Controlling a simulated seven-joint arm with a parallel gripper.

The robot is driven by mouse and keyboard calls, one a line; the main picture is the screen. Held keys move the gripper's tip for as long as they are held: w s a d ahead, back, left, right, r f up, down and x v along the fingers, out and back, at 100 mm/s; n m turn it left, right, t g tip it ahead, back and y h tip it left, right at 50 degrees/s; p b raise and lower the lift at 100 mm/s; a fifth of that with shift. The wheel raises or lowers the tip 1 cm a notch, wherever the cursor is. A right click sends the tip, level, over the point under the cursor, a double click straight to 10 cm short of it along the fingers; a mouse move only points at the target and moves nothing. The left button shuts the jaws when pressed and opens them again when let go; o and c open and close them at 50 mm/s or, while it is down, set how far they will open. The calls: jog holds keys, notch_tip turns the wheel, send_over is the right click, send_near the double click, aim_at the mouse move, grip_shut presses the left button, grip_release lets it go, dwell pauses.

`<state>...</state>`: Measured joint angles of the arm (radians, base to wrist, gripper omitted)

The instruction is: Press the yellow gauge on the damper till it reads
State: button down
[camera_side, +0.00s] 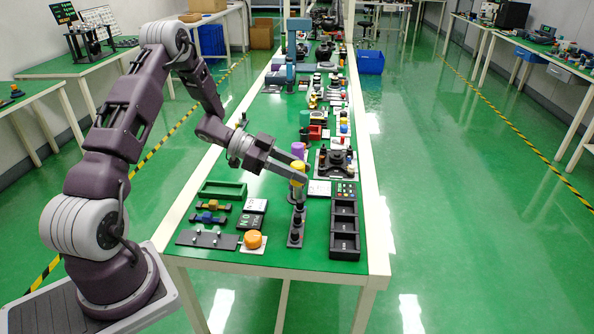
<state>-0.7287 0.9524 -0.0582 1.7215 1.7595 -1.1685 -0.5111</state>
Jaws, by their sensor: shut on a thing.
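My gripper (300,174) is above the green-topped bench, reaching in from the left. It is shut on a small yellow piece (298,166), which looks like the yellow gauge; the fingers hide part of it. A grey cylindrical body shows just under the fingers, above a dark block with several round sockets (296,228). I cannot tell whether the gauge touches anything below it. A black device with a round top and knobs (337,160) stands right of the gripper. I cannot tell which of these is the damper, and no reading is legible.
A purple cylinder (298,148) stands just behind the gripper. A black compartment tray (345,228) lies at the front right. An orange round knob (253,239), a green tray (222,189) and small labelled plates lie at the front left. Several more devices fill the bench behind.

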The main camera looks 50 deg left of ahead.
aim_at(297, 190)
jog(key=shift+f, duration=3)
jog(key=shift+f, duration=0.35)
jog(key=shift+r, duration=0.1)
jog(key=shift+r, duration=2.95)
